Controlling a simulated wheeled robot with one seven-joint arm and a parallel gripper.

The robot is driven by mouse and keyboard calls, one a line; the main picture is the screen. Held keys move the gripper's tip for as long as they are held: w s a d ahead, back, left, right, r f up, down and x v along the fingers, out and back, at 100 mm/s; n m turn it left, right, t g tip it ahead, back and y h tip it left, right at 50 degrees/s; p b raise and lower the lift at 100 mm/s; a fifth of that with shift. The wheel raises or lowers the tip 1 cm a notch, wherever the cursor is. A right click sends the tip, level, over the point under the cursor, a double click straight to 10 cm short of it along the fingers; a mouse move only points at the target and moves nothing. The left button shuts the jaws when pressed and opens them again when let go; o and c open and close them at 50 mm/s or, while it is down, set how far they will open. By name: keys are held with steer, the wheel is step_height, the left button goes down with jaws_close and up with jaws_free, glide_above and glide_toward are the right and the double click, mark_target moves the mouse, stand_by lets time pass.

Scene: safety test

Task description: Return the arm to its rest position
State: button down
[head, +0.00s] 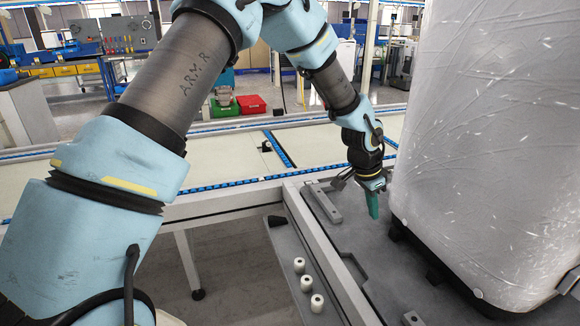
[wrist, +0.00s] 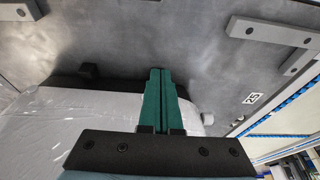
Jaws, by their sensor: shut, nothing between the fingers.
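My gripper (head: 373,203) is at the end of my arm, with green fingers pointing down over a dark grey metal platform (head: 340,240). It is shut and empty. In the wrist view my gripper (wrist: 160,72) shows its two green fingers pressed together, with the grey platform surface (wrist: 160,40) beyond them. My light blue and grey arm reaches from the lower left up across the top and down to the gripper. The gripper is just left of a large pallet load wrapped in clear film (head: 490,140). I cannot tell how close the fingertips are to the platform.
The wrapped load also fills the left of the wrist view (wrist: 60,120). A conveyor (head: 215,172) runs across behind the gripper. Several white rollers (head: 305,283) stand on a grey strip in front. A red bin (head: 252,104) and workbenches are farther back.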

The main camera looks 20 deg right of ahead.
steer(key=w+a+r+n+t+y+p, duration=0.1)
steer(key=w+a+r+n, duration=0.2)
steer(key=a, duration=0.5)
steer(key=w+a+r+n, duration=0.2)
steer(key=w+a+r, duration=0.15)
steer(key=a, duration=0.45)
steer(key=w+a+r+n+t+y+p, duration=0.15)
steer(key=w+a, duration=0.25)
steer(key=a, duration=0.4)
steer(key=s+a+r+n, duration=0.2)
steer(key=a+n, duration=0.1)
steer(key=a, duration=0.5)
steer(key=s+a+r+n+p, duration=0.1)
steer(key=s+a+r+n, duration=0.1)
steer(key=a, duration=0.7)
steer(key=s+a+r+n, duration=0.2)
steer(key=a+r+n, duration=0.1)
steer(key=a+n, duration=0.3)
steer(key=a, duration=0.2)
steer(key=shift+s+a+r+g+y+p, duration=0.15)
steer(key=shift+s+a+g+y+p, duration=0.2)
steer(key=shift+s, duration=0.05)
